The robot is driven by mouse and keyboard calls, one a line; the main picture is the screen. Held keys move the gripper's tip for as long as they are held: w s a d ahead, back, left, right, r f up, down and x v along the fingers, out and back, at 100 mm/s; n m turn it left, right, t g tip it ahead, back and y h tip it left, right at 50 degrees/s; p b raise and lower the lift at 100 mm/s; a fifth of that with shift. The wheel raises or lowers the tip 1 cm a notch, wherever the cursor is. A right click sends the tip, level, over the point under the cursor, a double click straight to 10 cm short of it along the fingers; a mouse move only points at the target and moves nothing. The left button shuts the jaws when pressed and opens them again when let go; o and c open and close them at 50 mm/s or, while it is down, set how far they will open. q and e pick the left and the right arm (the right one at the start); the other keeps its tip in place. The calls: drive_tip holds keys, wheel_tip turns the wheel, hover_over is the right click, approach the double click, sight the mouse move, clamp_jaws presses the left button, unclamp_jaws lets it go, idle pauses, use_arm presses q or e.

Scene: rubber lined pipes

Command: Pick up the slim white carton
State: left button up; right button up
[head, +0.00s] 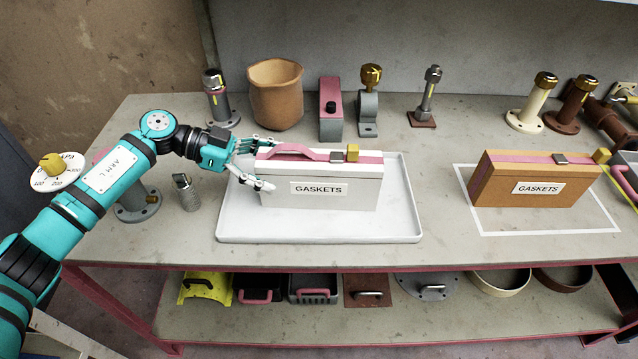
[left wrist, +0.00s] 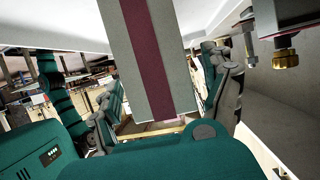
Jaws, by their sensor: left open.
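The slim white carton (head: 345,198), labelled GASKETS, stands upright in a shallow white tray (head: 400,225). A pink strap runs along its top with a raised handle loop at the left and a gold clasp at the right. My left gripper (head: 262,167) is open at the carton's left end, with fingers on the far side and one on the near side. In the left wrist view the carton (left wrist: 182,60), pale with a dark red stripe, lies between the open fingers (left wrist: 165,115). I cannot tell whether they touch it. My right gripper is not in view.
An orange carton (head: 530,187), also labelled GASKETS, stands in a white outline on the right. Behind the tray are a clay pot (head: 275,98), a pink-and-grey block (head: 330,110) and several pipe fittings. A small metal cylinder (head: 186,193) stands left of the tray. Bare bench lies between tray and outline.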

use_arm(q)
drive_tip(key=shift+b+x, duration=0.3)
drive_tip(key=shift+x, duration=0.5)
drive_tip(key=shift+d+f, duration=0.2)
drive_tip(key=shift+d, duration=0.2)
drive_tip(key=c, duration=0.9)
drive_tip(key=shift+r, duration=0.1)
drive_tip(key=c, duration=0.6)
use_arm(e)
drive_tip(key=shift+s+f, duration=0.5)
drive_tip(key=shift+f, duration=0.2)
use_arm(q)
wheel_tip(320, 180, up, 10)
drive_tip(key=shift+c, duration=0.2)
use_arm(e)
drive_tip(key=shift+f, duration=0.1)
